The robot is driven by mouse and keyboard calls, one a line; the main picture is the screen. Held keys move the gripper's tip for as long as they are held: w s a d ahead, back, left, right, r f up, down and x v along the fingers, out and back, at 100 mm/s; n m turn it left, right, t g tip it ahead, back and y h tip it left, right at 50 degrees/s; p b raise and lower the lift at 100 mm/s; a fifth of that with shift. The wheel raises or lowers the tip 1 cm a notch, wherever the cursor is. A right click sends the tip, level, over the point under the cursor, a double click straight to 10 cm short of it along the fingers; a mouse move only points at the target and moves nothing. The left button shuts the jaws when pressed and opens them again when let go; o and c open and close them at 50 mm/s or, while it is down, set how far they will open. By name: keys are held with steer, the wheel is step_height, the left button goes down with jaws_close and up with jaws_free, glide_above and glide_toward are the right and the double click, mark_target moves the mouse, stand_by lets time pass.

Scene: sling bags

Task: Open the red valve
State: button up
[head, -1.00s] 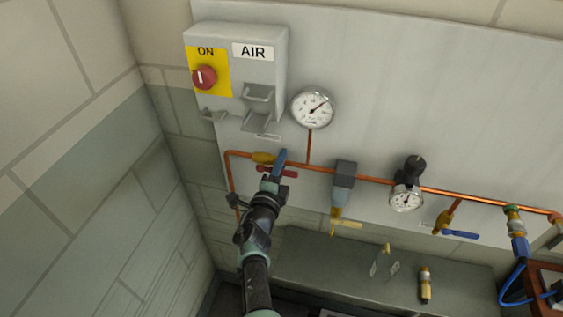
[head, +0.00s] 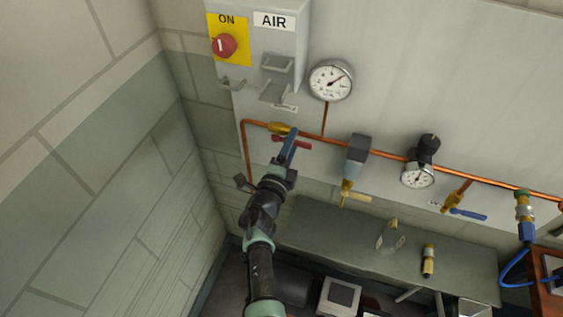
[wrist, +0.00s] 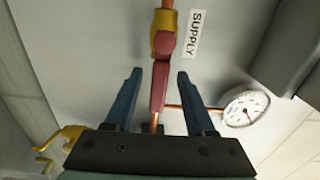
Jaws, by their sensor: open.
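The red valve has a red handle (head: 302,145) on a yellow body (head: 282,129), on the copper pipe at the upper left of the panel. In the head view my gripper (head: 290,146) covers part of the handle. In the wrist view the red handle (wrist: 159,88) points down from the yellow body (wrist: 165,22), lengthwise along the pipe. My gripper (wrist: 159,72) is open, with one blue finger on each side of the handle and a visible gap on both sides. Whether the fingers reach as deep as the handle is hard to tell.
A pressure gauge (head: 331,80) and a grey box with a red knob (head: 223,45) sit above. To the right are a regulator (head: 418,174) and a blue-handled valve (head: 467,214). A shelf (head: 330,232) lies below. A brick wall (head: 110,200) is close on the left.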

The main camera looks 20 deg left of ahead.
steer(key=s, duration=0.9)
steer(key=shift+a+p, duration=0.15)
steer(key=shift+p, duration=0.3)
steer(key=w+d+r+m+t+h+b, duration=0.15)
steer(key=d+r+m, duration=0.25)
steer(key=r+m, duration=0.55)
steer(key=w+d+r+m+h+b, duration=0.15)
steer(key=d+r+m, duration=0.25)
steer(key=r+m, duration=0.55)
steer(key=w+d+r+m+t+h+b, duration=0.1)
steer(key=d+r+m+h+b, duration=0.15)
steer(key=r+m, duration=0.7)
steer(key=s+d+r+m+t+y+b, duration=0.3)
steer(key=s+r+m+t+y+b, duration=0.2)
steer(key=s+r+m, duration=1.4)
steer(key=r+m+t+y, duration=0.1)
steer(key=m+t, duration=0.1)
steer(key=m, duration=0.4)
steer(key=shift+s+r, duration=0.25)
steer(key=shift+s, duration=0.05)
